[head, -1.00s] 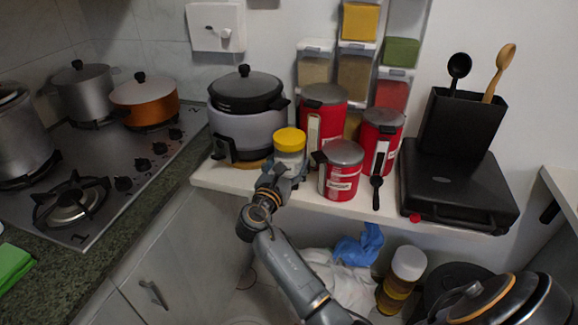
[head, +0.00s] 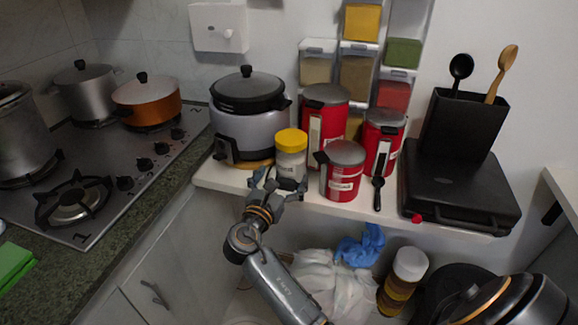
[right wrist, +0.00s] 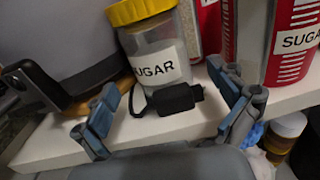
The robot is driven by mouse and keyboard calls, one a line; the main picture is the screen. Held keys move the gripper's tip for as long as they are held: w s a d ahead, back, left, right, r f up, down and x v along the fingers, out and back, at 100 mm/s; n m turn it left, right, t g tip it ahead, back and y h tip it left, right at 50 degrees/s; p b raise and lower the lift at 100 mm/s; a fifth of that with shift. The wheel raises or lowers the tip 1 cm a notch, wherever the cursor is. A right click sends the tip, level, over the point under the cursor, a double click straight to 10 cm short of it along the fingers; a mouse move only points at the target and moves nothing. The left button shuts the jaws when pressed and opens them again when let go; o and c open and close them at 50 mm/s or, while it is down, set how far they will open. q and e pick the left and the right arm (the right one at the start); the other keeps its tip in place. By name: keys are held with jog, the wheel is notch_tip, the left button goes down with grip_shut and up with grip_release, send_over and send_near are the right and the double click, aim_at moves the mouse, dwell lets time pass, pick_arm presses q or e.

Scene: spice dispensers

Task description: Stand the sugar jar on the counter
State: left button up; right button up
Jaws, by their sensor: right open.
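The sugar jar (head: 291,155) is clear with a yellow lid and stands upright on the white counter (head: 225,178), beside the rice cooker. In the right wrist view the jar (right wrist: 158,50) shows its SUGAR label and pale contents. My right gripper (head: 281,183) is open and empty, just in front of the jar at its lower part. In the wrist view its fingers (right wrist: 165,90) are spread, with the jar beyond them. A small black object with a strap (right wrist: 175,99) lies by the jar's base. My left gripper is out of view.
The rice cooker (head: 248,132) is close on the jar's left. Red canisters (head: 342,180) are close on its right, one also labelled SUGAR in the wrist view (right wrist: 290,45). A black appliance (head: 460,185) stands farther right. Bags (head: 330,275) and a bottle (head: 403,280) sit below.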

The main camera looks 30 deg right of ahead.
jog(key=v, duration=0.6)
jog(key=shift+a, duration=0.15)
jog(key=shift+s, duration=0.15)
